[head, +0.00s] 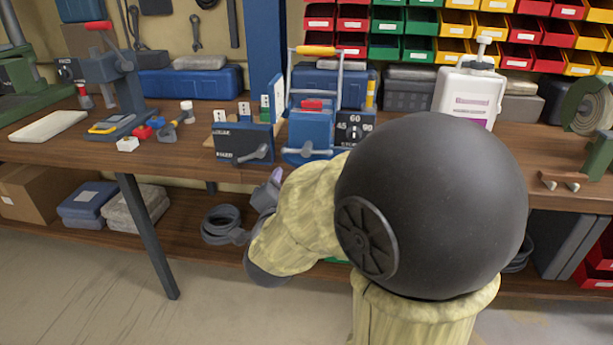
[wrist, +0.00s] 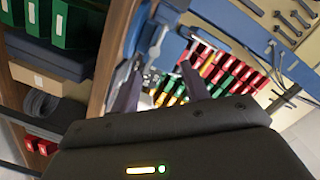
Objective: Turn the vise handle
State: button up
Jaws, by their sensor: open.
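A blue vise (head: 311,128) stands near the front edge of the workbench in the head view. Its grey bar handle (head: 306,152) crosses its front, low down. My gripper (head: 272,180) is below and left of this handle, in front of the bench edge, and partly hidden by my own arm. In the wrist view my gripper (wrist: 161,70) has its two dark fingers apart, with nothing seen between them. Blue and grey parts show beyond the fingers there, but I cannot tell clearly which one is the handle. No contact is visible.
A dark switch box with a grey lever (head: 256,152) stands left of the vise. A dial panel (head: 354,130) is close on its right. A white pump bottle (head: 468,92) stands further right. The lower shelf (head: 190,238) holds coiled hose (head: 222,225) and folded cloths.

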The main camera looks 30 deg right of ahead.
aim_at(306, 153)
jog(key=shift+s+d+f+m+h+b, duration=0.45)
jog(key=shift+d+f+m+h+b, duration=0.3)
jog(key=shift+m+h, duration=0.15)
jog(key=shift+r, duration=0.1)
jog(key=p+x, duration=0.7)
jog(key=x, duration=1)
jog(key=shift+w+p, duration=0.2)
jog(key=shift+p, duration=0.1)
